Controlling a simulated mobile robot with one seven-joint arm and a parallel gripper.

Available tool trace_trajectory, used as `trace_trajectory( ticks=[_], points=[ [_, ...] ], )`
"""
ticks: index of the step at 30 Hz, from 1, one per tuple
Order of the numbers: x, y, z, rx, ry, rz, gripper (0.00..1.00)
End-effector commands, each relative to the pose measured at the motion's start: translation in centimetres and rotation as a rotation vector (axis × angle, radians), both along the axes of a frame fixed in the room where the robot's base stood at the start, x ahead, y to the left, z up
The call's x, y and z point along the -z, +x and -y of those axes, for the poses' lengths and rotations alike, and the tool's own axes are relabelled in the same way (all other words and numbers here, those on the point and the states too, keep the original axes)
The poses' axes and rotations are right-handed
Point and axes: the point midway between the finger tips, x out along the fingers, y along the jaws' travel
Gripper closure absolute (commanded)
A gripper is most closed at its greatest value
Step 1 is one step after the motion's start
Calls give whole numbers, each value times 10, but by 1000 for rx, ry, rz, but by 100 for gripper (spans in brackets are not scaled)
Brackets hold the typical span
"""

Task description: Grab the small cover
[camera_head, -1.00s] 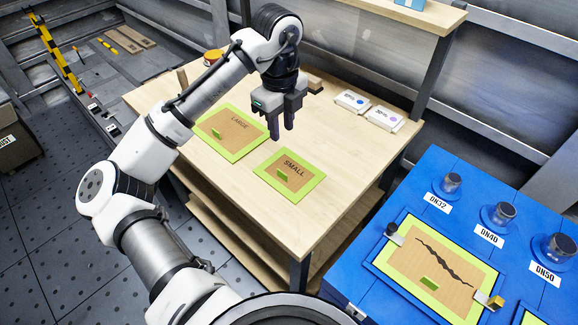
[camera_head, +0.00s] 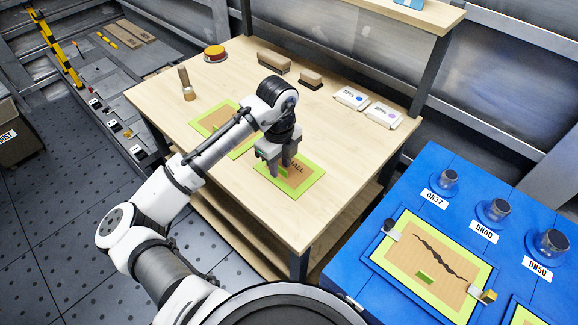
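The small cover (camera_head: 304,183) is a flat brown panel with a lime green border and the word SMALL, partly hidden by my gripper. It lies on the wooden table (camera_head: 240,220). My gripper (camera_head: 280,170) points down over the cover's left part, with its fingers apart around the place of the small green handle. Most of that handle is hidden, and I cannot tell whether the fingers touch it. The large cover (camera_head: 203,127) lies to the left, mostly behind my arm.
A wooden-handled tool (camera_head: 186,85), a red and yellow round item (camera_head: 214,53), brown blocks (camera_head: 275,63) and white boxes (camera_head: 352,98) stand toward the table's back. A blue bench (camera_head: 440,165) with a cracked green-bordered panel (camera_head: 430,262) is at right. The table's front is clear.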

Motion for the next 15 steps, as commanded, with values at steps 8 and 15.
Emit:
trace_trajectory(
  ticks=[8,15],
  points=[
    [8,0,0,0,0,0,71],
    [8,0,0,0,0,0,95]
  ],
)
